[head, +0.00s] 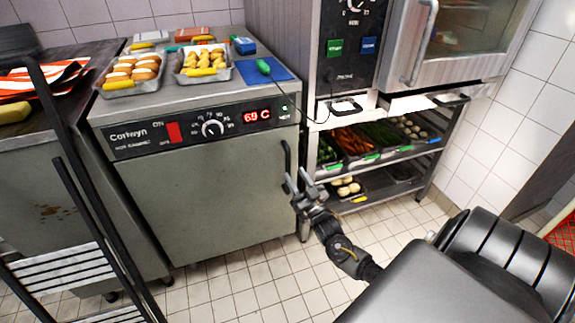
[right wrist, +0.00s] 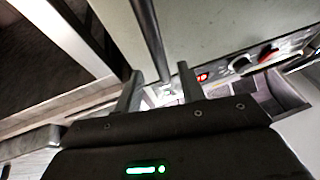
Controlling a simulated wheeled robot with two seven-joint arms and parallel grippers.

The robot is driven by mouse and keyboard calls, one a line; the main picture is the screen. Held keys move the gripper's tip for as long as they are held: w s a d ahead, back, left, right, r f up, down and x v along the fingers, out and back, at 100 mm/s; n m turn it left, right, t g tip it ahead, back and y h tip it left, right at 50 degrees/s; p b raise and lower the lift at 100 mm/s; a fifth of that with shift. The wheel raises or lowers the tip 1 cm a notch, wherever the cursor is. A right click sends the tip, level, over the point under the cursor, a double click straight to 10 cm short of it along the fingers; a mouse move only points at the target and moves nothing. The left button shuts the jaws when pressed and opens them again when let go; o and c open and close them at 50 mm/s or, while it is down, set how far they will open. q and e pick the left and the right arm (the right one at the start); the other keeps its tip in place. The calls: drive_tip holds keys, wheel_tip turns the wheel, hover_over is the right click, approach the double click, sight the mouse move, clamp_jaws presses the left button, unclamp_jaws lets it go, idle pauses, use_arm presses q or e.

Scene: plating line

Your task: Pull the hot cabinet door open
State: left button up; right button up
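The hot cabinet (head: 212,190) stands in the middle of the head view, its grey door shut flush under a control panel with a red display. Its dark upright handle (head: 286,158) is at the door's right edge; it also shows as a bar (right wrist: 150,38) in the right wrist view. My right gripper (head: 297,181) is at the handle's lower end, fingers spread. In the right wrist view my right gripper (right wrist: 160,88) has one finger on each side of the bar, with gaps visible. Whether the bar is deep between the fingers, I cannot tell. My left gripper is out of view.
Food trays (head: 204,65) and a blue board (head: 264,73) lie on the cabinet top. An oven (head: 345,60) stands right of it above a shelf rack with vegetable trays (head: 356,145). A black-framed rack (head: 62,265) stands at front left. Tiled floor (head: 245,285) before the door is clear.

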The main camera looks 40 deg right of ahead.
sight(290, 166)
drive_tip(key=x, duration=0.5)
drive_tip(key=shift+w, duration=0.35)
drive_tip(key=shift+c, duration=0.3)
clamp_jaws()
